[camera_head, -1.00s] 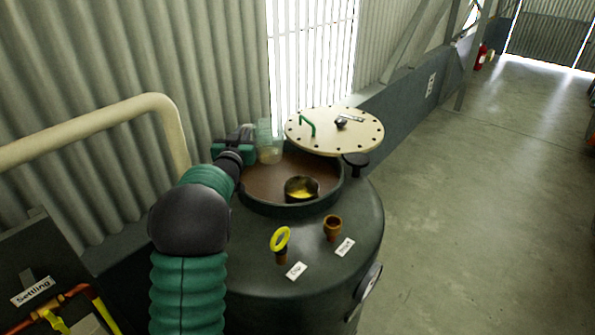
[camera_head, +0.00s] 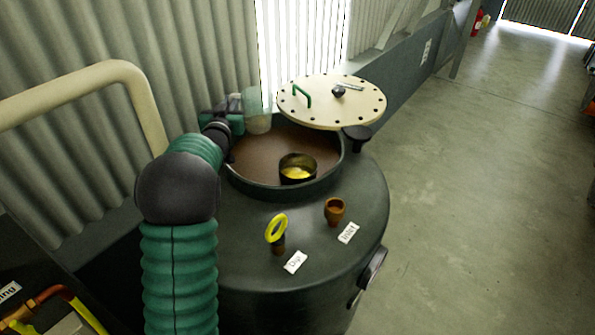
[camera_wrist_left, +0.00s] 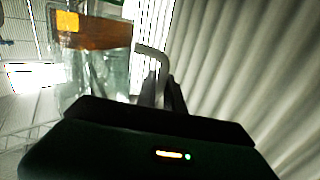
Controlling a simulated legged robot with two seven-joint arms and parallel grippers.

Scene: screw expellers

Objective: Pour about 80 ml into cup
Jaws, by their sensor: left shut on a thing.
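A clear vessel (camera_head: 257,112) stands at the back left rim of the tank opening in the head view, with something pale low in it. My left gripper (camera_head: 234,121) is at its left side. In the left wrist view, the gripper (camera_wrist_left: 165,92) is shut on the vessel's bent grey handle (camera_wrist_left: 153,52), and the clear vessel (camera_wrist_left: 100,72) shows beside it with amber behind or inside it. A dark round cup (camera_head: 297,168) with yellow contents sits in the tank opening. My right gripper is not in view.
The dark tank (camera_head: 270,222) has a brown surface inside its raised rim. A cream lid (camera_head: 330,102) stands open behind right. A yellow ring (camera_head: 276,228) and a brown fitting (camera_head: 334,211) rise from the tank top. A pale pipe (camera_head: 80,95) runs at left.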

